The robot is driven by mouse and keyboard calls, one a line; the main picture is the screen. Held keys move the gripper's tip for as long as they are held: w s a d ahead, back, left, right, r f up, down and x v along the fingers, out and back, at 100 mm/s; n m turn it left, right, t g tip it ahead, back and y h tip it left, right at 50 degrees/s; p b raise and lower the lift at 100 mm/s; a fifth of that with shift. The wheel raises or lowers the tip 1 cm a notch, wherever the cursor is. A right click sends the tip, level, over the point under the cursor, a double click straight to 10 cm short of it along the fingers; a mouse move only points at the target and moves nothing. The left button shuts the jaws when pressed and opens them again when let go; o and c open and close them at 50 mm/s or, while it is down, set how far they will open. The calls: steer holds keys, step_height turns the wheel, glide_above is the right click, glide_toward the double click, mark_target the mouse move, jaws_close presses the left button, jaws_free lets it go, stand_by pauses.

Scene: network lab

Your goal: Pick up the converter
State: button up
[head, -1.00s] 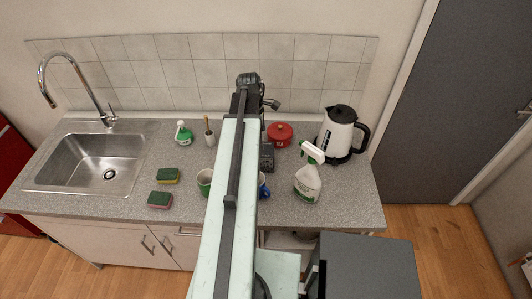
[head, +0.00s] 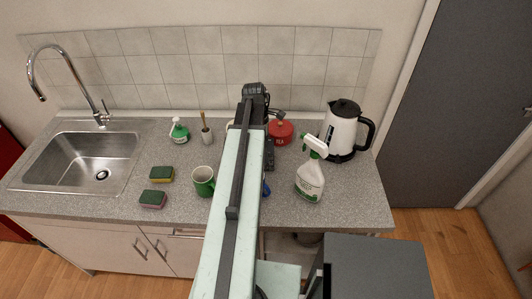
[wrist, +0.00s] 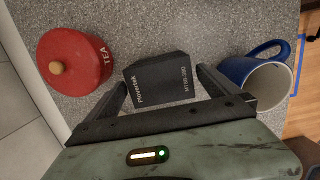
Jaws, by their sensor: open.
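The converter (wrist: 158,80) is a dark grey box with white lettering, lying on the speckled worktop in the wrist view. In the head view, only a dark edge of it (head: 269,158) shows beside my arm. My gripper (wrist: 162,88) is open, with one finger at the left of the converter and one at its right. The near part of the box lies between the fingers. I cannot tell whether either finger touches it.
A red tea tin (wrist: 75,62) stands left of the converter and a blue mug (wrist: 262,78) right of it, both close to my fingers. A spray bottle (head: 311,172), a kettle (head: 340,130) and a green mug (head: 203,182) stand on the worktop (head: 335,205).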

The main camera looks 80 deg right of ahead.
steer(key=c, duration=1.6)
step_height(320, 180, up, 10)
steer(key=p, duration=1)
